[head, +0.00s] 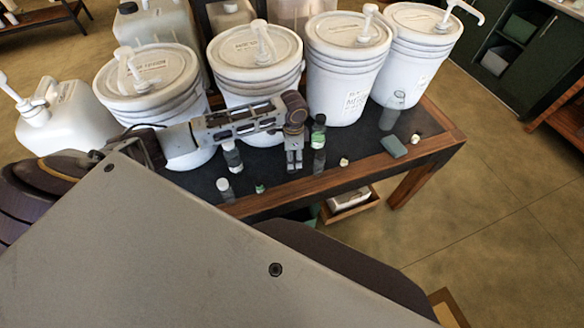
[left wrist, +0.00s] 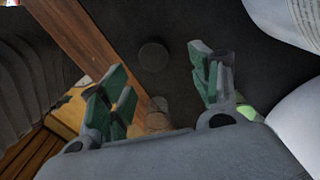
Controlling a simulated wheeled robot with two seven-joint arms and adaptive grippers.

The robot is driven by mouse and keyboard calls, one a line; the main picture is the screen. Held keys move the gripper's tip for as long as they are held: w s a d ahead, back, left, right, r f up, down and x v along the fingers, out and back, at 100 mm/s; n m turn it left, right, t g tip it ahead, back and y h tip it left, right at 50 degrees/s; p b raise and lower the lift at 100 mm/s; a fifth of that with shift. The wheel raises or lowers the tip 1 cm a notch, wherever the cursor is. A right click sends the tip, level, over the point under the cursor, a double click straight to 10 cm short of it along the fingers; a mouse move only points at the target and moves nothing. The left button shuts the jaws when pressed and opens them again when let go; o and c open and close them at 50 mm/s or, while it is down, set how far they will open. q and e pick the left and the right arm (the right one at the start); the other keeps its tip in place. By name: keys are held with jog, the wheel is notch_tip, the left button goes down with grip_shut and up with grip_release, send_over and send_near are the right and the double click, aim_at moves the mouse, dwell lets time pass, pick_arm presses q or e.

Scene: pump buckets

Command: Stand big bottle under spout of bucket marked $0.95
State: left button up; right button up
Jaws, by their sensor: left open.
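Several white pump buckets stand in a row on the dark table: far left (head: 150,85), centre left (head: 255,60), centre right (head: 345,60) and far right (head: 420,45). The centre right bucket has a label, too small to read; I cannot tell which is $0.95. A clear bottle (head: 393,110), which looks the largest, stands before the two right buckets. A bottle with a green cap (head: 318,140) stands just right of my left gripper (head: 294,165). That gripper is open and points down; its green-padded fingers (left wrist: 158,78) hold nothing. My right gripper is not in view.
Smaller bottles (head: 225,190) stand left of the gripper. A grey-green block (head: 393,147) and small caps lie near the wooden table edge (head: 440,140). A white jug (head: 65,118) stands at the left. A dark disc (left wrist: 153,56) shows beyond the fingers in the wrist view.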

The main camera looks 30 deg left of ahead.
pick_arm(q)
jog(key=shift+f, duration=0.2)
jog(key=shift+s+d+f, duration=0.1)
jog(key=shift+s+f, duration=0.1)
jog(key=shift+f, duration=1.05)
jog(key=shift+s+d+f, duration=0.1)
jog(key=shift+s+f, duration=0.05)
jog(key=shift+f, duration=1.1)
jog(key=shift+c, duration=0.2)
jog(key=c, duration=0.7)
